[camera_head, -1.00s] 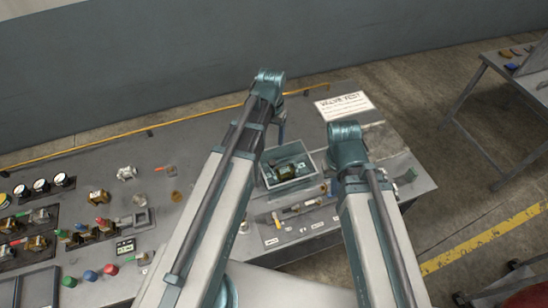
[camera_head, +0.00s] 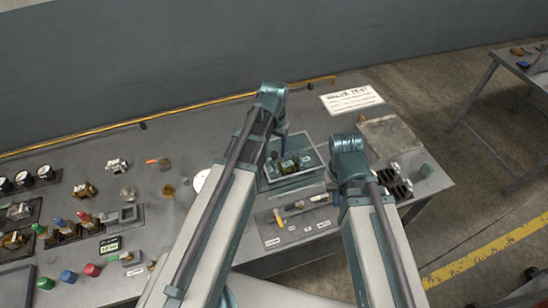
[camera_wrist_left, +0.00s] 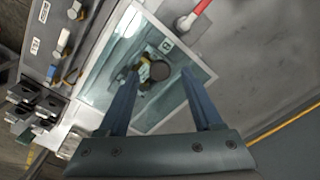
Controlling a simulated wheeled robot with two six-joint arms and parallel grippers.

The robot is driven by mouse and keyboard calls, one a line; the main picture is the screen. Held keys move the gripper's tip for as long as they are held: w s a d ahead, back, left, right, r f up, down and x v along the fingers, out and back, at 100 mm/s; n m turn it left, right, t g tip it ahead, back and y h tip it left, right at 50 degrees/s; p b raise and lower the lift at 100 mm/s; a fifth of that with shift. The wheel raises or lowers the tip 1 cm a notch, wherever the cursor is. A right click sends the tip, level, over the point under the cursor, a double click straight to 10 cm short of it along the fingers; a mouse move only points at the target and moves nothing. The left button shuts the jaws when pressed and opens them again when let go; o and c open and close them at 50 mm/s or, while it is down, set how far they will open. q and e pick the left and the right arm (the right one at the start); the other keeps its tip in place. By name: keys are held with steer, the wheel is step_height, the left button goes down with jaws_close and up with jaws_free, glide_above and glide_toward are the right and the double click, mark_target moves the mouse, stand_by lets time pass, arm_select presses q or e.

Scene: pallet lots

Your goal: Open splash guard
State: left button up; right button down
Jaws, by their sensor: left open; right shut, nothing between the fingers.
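A clear, box-like guard with a pale rim (camera_head: 318,181) stands on the grey bench. I take it to be the splash guard. A dark and brass valve (camera_head: 290,165) sits inside it. In the left wrist view the guard's clear panel (camera_wrist_left: 118,62) is tilted in the picture, with the valve behind it. My left gripper (camera_wrist_left: 160,75) is open, its two blue fingers apart in front of the panel. I see nothing between the fingers; contact with the panel is unclear.
A sign (camera_head: 351,99) lies behind the guard. A panel with brass fittings (camera_head: 298,209) is in front of it. Black parts (camera_head: 394,180) stand at right. Gauges, valves and coloured knobs fill the left bench. A yellow rail (camera_head: 200,107) runs along the back.

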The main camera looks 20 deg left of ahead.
arm_select(q)
steer(key=shift+f+b, duration=0.4)
steer(key=shift+f, duration=0.5)
steer(key=shift+r, duration=0.1)
jaws_close()
stand_by(0.7)
